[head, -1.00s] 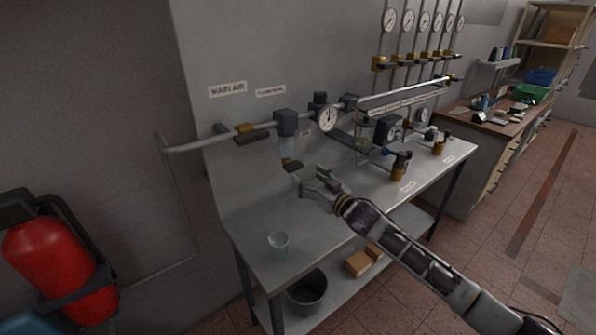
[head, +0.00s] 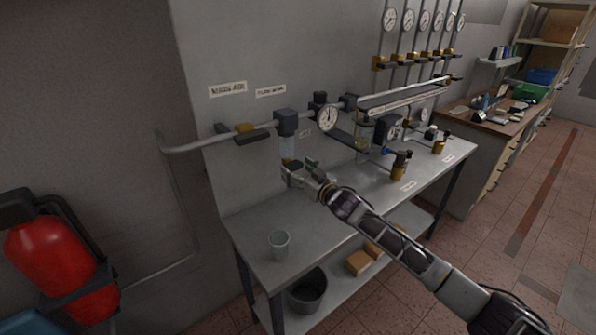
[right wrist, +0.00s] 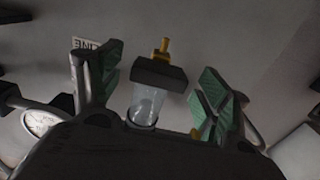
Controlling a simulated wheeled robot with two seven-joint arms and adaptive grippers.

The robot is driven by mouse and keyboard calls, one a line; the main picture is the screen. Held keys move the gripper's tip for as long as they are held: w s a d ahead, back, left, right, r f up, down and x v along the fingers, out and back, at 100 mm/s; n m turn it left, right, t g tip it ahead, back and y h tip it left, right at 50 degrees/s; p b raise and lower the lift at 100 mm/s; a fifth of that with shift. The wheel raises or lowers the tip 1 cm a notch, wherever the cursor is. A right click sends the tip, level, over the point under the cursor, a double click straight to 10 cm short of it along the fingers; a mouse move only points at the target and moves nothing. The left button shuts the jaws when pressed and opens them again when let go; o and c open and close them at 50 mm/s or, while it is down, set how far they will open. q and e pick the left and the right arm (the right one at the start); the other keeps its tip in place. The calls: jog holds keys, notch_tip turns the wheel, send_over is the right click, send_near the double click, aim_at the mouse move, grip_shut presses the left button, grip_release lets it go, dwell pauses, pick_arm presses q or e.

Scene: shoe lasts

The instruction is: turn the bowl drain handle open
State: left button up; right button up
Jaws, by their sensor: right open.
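The filter's clear bowl (head: 288,147) hangs under a dark block (head: 285,122) on the main air pipe. In the right wrist view the clear bowl (right wrist: 147,103) ends in a dark cap (right wrist: 158,73) with a small brass drain handle (right wrist: 162,48). My right gripper (head: 298,168) is just below the bowl in the head view and hides its lower end. In the right wrist view my right gripper (right wrist: 161,76) is open, its green-padded fingers apart on either side of the cap. No touch on the handle is visible. My left gripper is not in view.
A glass cup (head: 279,245) stands on the bench (head: 245,230) near its left end. More fittings with brass parts (head: 398,172) stand further right on the bench.

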jog(key=shift+c, duration=0.4)
jog(key=c, duration=0.9)
jog(key=shift+c, duration=0.2)
